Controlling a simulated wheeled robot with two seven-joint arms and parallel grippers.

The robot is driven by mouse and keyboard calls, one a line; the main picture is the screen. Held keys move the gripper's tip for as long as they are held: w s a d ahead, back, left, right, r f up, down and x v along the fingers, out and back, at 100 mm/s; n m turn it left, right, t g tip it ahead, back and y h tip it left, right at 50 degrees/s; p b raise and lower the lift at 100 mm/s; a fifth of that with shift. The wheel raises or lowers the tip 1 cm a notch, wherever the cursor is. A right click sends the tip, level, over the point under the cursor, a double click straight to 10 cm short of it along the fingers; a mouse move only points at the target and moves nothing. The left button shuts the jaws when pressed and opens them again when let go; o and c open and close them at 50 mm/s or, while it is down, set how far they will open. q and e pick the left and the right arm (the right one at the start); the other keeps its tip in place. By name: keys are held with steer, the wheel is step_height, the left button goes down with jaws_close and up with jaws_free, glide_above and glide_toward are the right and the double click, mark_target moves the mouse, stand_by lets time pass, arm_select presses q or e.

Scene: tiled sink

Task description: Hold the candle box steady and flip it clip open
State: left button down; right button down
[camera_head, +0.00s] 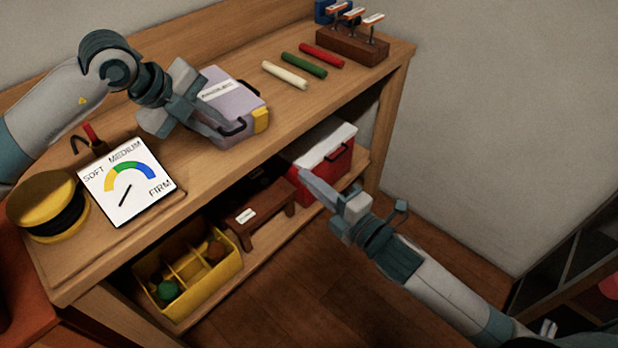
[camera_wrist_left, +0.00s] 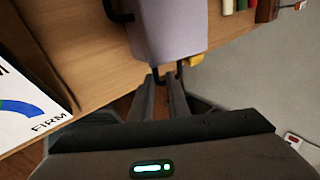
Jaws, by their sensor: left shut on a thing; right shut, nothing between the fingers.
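The candle box (camera_head: 222,84), a pale lilac case with a white label too small to read surely, lies on the wooden tabletop. It has a black handle (camera_head: 234,128) on its front side and a yellow clip (camera_head: 262,120) at the front right corner. In the left wrist view the lilac box (camera_wrist_left: 172,28) and yellow clip (camera_wrist_left: 196,60) show beyond the fingers. My left gripper (camera_head: 226,131) is shut at the front edge, apparently on the black handle; its fingers partly hide the contact. My right gripper (camera_head: 304,176) is shut and empty, low in front of the red cooler, apart from the candle box.
White, green (camera_head: 304,64) and red sticks lie behind the box, near a brown stand (camera_head: 352,46). A gauge card (camera_head: 126,183) reading soft, medium, firm stands left. A red cooler (camera_head: 322,160) and yellow divided bin (camera_head: 190,278) occupy the lower shelf. Floor is free at right.

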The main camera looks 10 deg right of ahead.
arm_select(q)
steer(key=shift+s, duration=0.1)
steer(key=c, duration=1.6)
jaws_free()
steer(key=shift+d, duration=0.1)
steer(key=v, duration=1.2)
steer(key=shift+d+f, duration=0.1)
